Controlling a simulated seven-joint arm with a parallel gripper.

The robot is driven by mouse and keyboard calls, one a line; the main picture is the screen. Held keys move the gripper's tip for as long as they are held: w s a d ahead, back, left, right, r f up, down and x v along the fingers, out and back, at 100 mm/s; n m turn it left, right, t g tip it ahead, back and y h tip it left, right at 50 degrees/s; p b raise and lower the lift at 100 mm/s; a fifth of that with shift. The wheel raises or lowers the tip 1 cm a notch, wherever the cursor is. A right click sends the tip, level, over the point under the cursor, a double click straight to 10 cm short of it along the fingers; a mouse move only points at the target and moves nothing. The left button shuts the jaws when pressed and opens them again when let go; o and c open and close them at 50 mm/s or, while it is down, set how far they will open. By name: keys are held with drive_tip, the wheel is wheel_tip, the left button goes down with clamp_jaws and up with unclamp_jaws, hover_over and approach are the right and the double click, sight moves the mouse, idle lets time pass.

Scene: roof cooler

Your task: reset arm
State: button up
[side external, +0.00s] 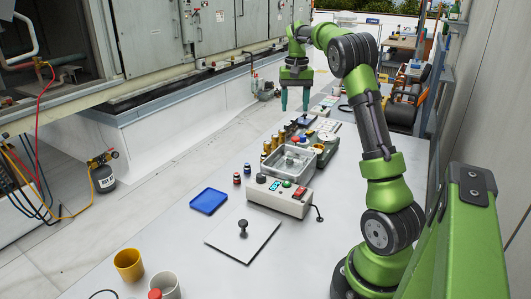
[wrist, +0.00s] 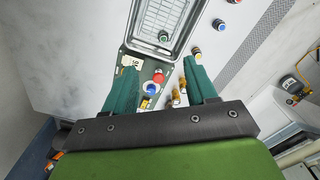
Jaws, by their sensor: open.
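My gripper (side external: 295,98) has green fingers and hangs in the air above the far part of the work table in the side view. Its fingers are apart and empty in the wrist view (wrist: 150,85). A control device with a red button (wrist: 158,77) and a blue button (wrist: 151,89) shows between the fingers in the wrist view. No object is in contact with the fingers.
The table holds a grey control box (side external: 280,196), a clear bin (side external: 290,161), a blue tray (side external: 209,201), a white plate with a black knob (side external: 243,237), and a yellow cup (side external: 129,264) in front. The near table has bare room.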

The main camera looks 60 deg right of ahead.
drive_tip(key=s+a+n+t, duration=0.1)
drive_tip(key=a+n+t, duration=0.25)
drive_tip(key=a, duration=1.65)
drive_tip(key=s+a+n+t+y, duration=0.1)
drive_tip(key=s+a+n+t, duration=0.1)
drive_tip(key=s+a, duration=0.3)
drive_tip(key=s+a+n+t+y, duration=0.1)
drive_tip(key=s+a, duration=0.4)
drive_tip(key=a, duration=0.6)
drive_tip(key=shift+a+n+t, duration=0.35)
drive_tip(key=shift+n, duration=0.3)
